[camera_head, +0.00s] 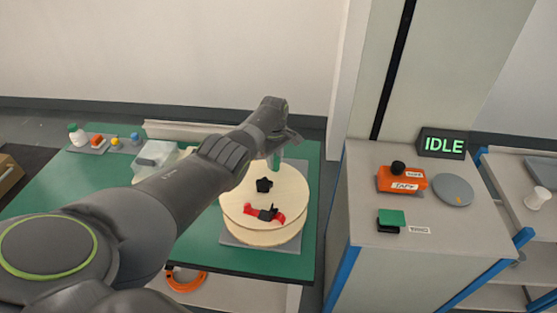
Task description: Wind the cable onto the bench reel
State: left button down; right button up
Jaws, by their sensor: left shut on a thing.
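The bench reel (236,219) is a pale wooden drum lying flat on a grey plate on the green bench. A black star-shaped knob (264,185) sits near the middle of its top. A red piece with a black clamp (267,214) is on the near part of the top. My left arm reaches across from the left, and my left gripper (279,146) is over the reel's far edge. It is shut on a green upright handle (275,164), partly hidden by the gripper. I cannot make out any cable on the reel. My right gripper is out of view.
An orange coil (187,281) lies below the bench's front edge. Bottles and small items (90,141) and a clear box (156,153) stand at the back left. A grey cabinet (430,235) at right carries an orange block (402,180), a green-topped block (391,218) and an IDLE display (443,145).

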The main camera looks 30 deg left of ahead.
pick_arm(q)
jog(key=shift+a+r+n, duration=0.1)
jog(key=shift+a+n, duration=0.5)
jog(key=shift+s+a+n+p, duration=0.2)
jog(key=shift+a+n+p, duration=0.2)
jog(key=shift+n, duration=0.2)
jog(key=shift+a, duration=0.1)
jog(key=c, duration=1.1)
grip_release()
jog(key=shift+s, duration=0.1)
jog(key=shift+c, duration=0.2)
